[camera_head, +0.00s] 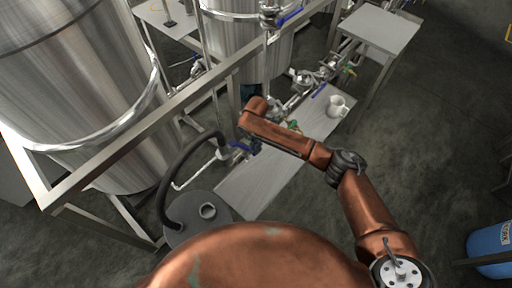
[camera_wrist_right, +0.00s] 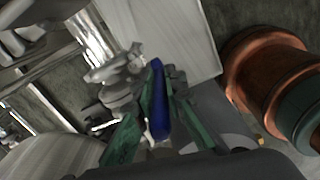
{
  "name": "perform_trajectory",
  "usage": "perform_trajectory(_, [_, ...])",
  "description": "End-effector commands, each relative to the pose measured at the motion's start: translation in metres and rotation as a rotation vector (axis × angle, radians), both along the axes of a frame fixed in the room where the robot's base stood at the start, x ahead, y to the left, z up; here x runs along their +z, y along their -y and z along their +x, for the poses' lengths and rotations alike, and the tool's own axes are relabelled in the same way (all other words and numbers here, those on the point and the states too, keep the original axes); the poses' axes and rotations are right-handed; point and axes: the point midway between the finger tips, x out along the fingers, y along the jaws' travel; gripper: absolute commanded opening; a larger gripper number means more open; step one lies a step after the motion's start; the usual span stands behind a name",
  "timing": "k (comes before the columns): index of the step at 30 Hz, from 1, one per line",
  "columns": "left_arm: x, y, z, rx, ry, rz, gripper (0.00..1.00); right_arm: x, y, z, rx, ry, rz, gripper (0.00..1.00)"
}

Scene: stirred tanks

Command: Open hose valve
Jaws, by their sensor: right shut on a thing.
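The hose valve has a blue lever handle (camera_head: 239,146), seen in the head view beside the upper end of the black hose (camera_head: 178,168). My right gripper (camera_head: 252,144) is at this handle, partly hidden by my own arm. In the right wrist view, the blue handle (camera_wrist_right: 157,98) lies between the two green-padded fingers of my right gripper (camera_wrist_right: 158,122), which are shut on it. The metal valve body (camera_wrist_right: 118,85) shows just beyond the fingers. My left gripper is not in view.
A light grey bench (camera_head: 247,187) runs under the piping, with a white mug (camera_head: 337,106) on it. Large steel tanks (camera_head: 75,95) stand behind a metal frame (camera_head: 150,125). A dark round container (camera_head: 190,236) stands below the hose. The floor at right is mostly clear.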

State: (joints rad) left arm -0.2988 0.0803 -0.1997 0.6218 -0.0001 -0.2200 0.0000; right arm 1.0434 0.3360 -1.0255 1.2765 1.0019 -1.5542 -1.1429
Motion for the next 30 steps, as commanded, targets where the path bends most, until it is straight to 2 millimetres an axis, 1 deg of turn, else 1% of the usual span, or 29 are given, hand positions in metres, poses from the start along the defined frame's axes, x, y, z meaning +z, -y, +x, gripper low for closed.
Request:
perform_trajectory(4, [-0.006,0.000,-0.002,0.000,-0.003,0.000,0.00,-0.002,0.006,0.005,-0.009,-0.068,0.064,0.00])
perform_trajectory(9, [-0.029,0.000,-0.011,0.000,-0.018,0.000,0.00,-0.009,0.011,0.011,-0.007,-0.194,0.190,0.00])
perform_trajectory(12, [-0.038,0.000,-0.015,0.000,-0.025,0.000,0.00,-0.009,0.013,0.013,-0.005,-0.233,0.229,0.00])
perform_trajectory(16, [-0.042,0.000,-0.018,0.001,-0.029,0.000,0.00,-0.006,0.014,0.014,-0.002,-0.258,0.257,0.00])
perform_trajectory(25, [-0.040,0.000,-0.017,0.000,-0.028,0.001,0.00,-0.003,0.014,0.014,-0.001,-0.260,0.259,0.00])
perform_trajectory(26, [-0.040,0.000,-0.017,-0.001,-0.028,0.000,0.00,-0.003,0.014,0.014,-0.001,-0.260,0.259,0.12])
perform_trajectory(30, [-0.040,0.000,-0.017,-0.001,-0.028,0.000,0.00,-0.003,0.014,0.014,-0.001,-0.260,0.259,0.22])
